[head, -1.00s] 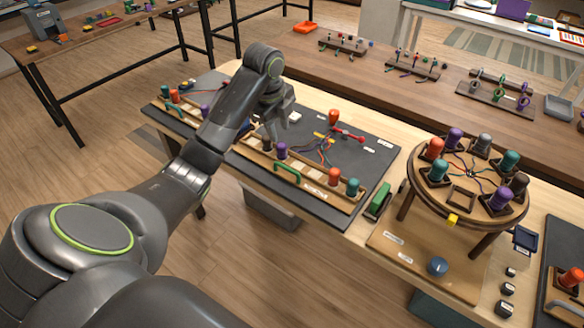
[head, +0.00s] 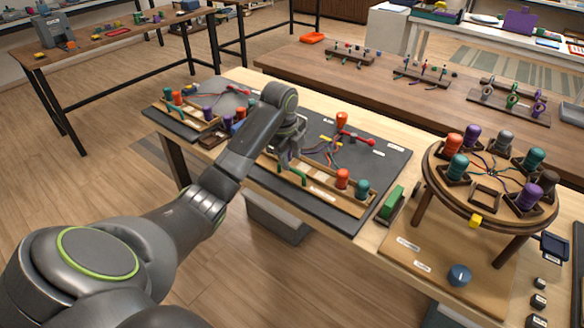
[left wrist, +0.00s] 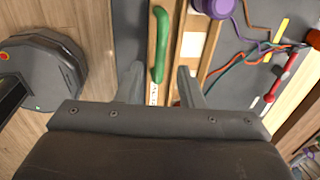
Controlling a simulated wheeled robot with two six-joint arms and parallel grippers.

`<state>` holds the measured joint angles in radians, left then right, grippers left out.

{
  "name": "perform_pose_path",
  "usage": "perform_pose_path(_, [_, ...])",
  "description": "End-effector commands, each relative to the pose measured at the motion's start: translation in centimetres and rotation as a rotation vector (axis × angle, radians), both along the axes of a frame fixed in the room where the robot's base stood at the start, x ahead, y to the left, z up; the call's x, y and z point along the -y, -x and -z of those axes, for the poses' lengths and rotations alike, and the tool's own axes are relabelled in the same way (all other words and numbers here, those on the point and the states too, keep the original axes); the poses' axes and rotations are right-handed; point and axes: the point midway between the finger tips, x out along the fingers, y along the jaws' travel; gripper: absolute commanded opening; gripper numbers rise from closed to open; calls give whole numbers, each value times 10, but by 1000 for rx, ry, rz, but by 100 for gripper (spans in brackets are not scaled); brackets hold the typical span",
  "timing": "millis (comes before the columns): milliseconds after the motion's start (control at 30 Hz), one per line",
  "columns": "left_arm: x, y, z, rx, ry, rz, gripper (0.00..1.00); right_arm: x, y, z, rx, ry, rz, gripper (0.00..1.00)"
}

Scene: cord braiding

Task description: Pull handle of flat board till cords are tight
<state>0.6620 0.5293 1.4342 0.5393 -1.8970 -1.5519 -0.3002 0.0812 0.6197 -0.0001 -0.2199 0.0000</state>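The flat board (head: 338,199) is a long wooden frame on a dark mat, with orange and teal bobbins at its right end. Its green handle (head: 294,177) is on the near side and also shows in the left wrist view (left wrist: 160,45). Coloured cords (head: 328,152) run from the board to an orange bobbin (head: 341,119) behind it. My left gripper (head: 287,160) is just above the handle. In the left wrist view its fingers (left wrist: 162,85) are apart, with the handle ahead between them and nothing gripped. My right gripper is out of view.
A round stand (head: 428,179) with several bobbins stands to the right, beside a green block (head: 391,203). A second wooden frame with bobbins (head: 185,108) lies to the left. A red tool (head: 355,136) lies on the mat behind the board.

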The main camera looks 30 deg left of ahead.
Motion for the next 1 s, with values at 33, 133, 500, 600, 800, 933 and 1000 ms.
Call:
perform_pose_path(33, [1,0,9,-5,2,-1,34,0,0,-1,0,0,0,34])
perform_pose_path(133, [1,-4,21,-3,2,-1,34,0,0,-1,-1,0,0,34])
perform_pose_path(500, [1,-6,34,0,0,0,34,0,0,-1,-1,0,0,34])
perform_pose_path(600, [1,-6,34,0,0,0,33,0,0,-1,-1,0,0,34])
perform_pose_path(800, [1,-6,33,0,0,0,7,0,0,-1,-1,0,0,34])
perform_pose_path(933, [1,-6,33,0,0,0,0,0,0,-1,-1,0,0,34])
perform_pose_path(1000, [1,-6,33,-1,0,0,0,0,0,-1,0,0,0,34])
